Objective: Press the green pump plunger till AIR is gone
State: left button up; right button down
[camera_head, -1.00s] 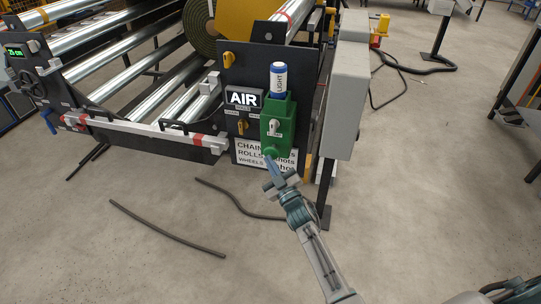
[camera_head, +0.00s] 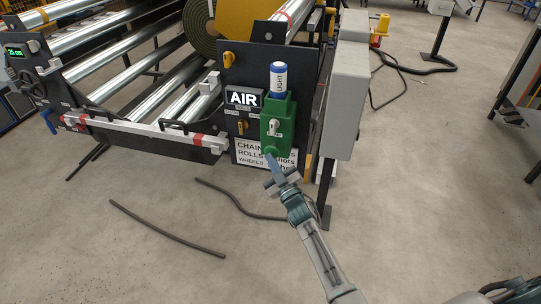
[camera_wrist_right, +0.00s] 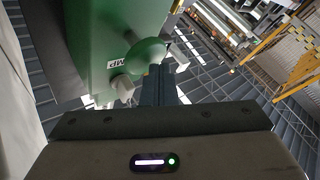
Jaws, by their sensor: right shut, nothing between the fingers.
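The green pump (camera_head: 277,122) is fixed to the dark panel at the end of the machine, with a blue and white LIGHT canister on top. Its round green plunger knob (camera_head: 271,149) sits at the pump's lower end and shows large in the right wrist view (camera_wrist_right: 150,52). The AIR sign (camera_head: 243,98) is lit in white letters left of the pump. My right gripper (camera_head: 271,158) is shut and empty, its tips just below the knob; I cannot tell if they touch it. My left gripper is not in view.
A grey box (camera_head: 347,100) stands close right of the pump. A label with CHAIN, ROLLS and WHEELS lines (camera_head: 252,158) is below the AIR sign, partly covered. Dark hoses (camera_head: 165,230) lie on the otherwise open floor in front.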

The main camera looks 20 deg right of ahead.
jog(key=shift+w+d+r, duration=0.1)
jog(key=shift+w+d, duration=0.35)
jog(key=shift+w, duration=0.25)
dwell(0.7)
jog(key=shift+s, duration=0.1)
jog(key=s+a, duration=0.1)
jog(key=s+a+p, duration=0.1)
jog(key=shift+s, duration=0.3)
dwell(0.4)
jog(key=shift+s, duration=0.1)
jog(key=s+a, duration=0.1)
jog(key=s+p, duration=0.1)
jog(key=s+a+p, duration=0.1)
jog(key=s, duration=0.1)
jog(key=shift+a, duration=0.35)
dwell(0.7)
